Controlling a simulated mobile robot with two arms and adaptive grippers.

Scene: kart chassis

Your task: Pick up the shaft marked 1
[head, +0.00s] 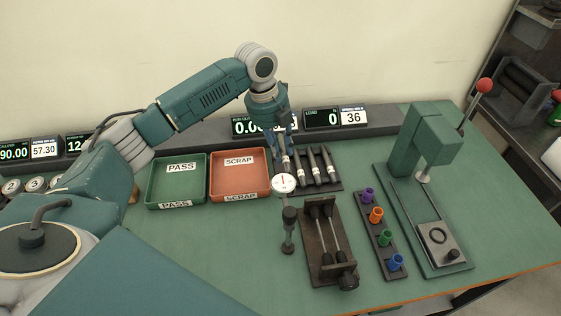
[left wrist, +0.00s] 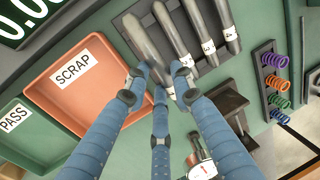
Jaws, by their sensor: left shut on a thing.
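Several grey shafts with white number labels lie side by side on a dark rack (left wrist: 122,28). The leftmost shaft (left wrist: 148,40) is between the fingers of my left gripper (left wrist: 160,78), which is shut on it near its white-labelled end. The fingers cover part of the label, so I cannot read its number. The other shafts (left wrist: 181,38) lie to its right, apart from the fingers. In the head view my left gripper (head: 285,158) is at the rack's left end and hides most of the held shaft. My right gripper is not in view.
A green PASS tray (head: 176,189) and a red SCRAP tray (head: 239,188) stand left of the rack. A dial gauge (head: 284,183) stands just in front of the gripper. A fixture (head: 325,272), a strip of coloured springs (head: 376,214) and a green press (head: 421,140) are rightward.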

